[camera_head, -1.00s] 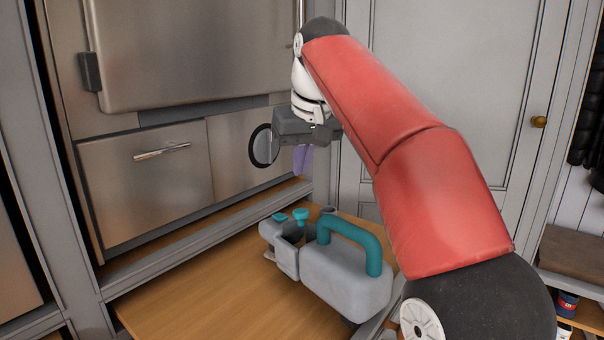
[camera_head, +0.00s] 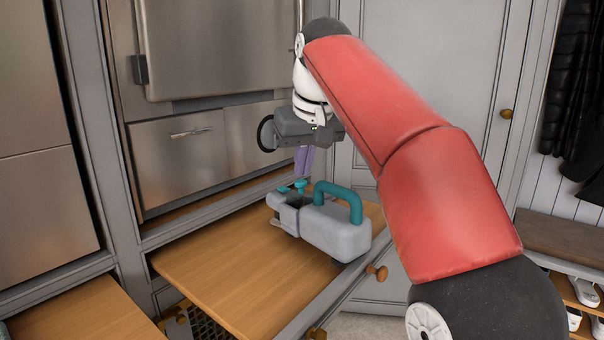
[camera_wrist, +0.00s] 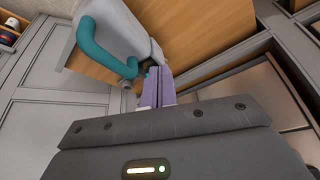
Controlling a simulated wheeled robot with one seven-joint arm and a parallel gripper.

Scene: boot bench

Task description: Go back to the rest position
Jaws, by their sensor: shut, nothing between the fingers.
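My gripper (camera_head: 303,160) is shut and empty, its purple fingers pointing down. In the head view it is above and behind the far end of a grey machine (camera_head: 335,235) with a teal handle and teal knobs. My red arm reaches in from the right. In the wrist view my gripper's fingers (camera_wrist: 157,88) are together, and the teal handle (camera_wrist: 92,45) shows to their left. Whether the fingertips touch the machine I cannot tell.
The machine stands on a pulled-out wooden board (camera_head: 240,285) with a round knob (camera_head: 378,272). Steel-fronted drawers (camera_head: 180,155) stand behind. A grey door (camera_head: 430,90) is at the back right. A bench with shoes (camera_head: 565,245) and dark coats (camera_head: 580,110) are at the far right.

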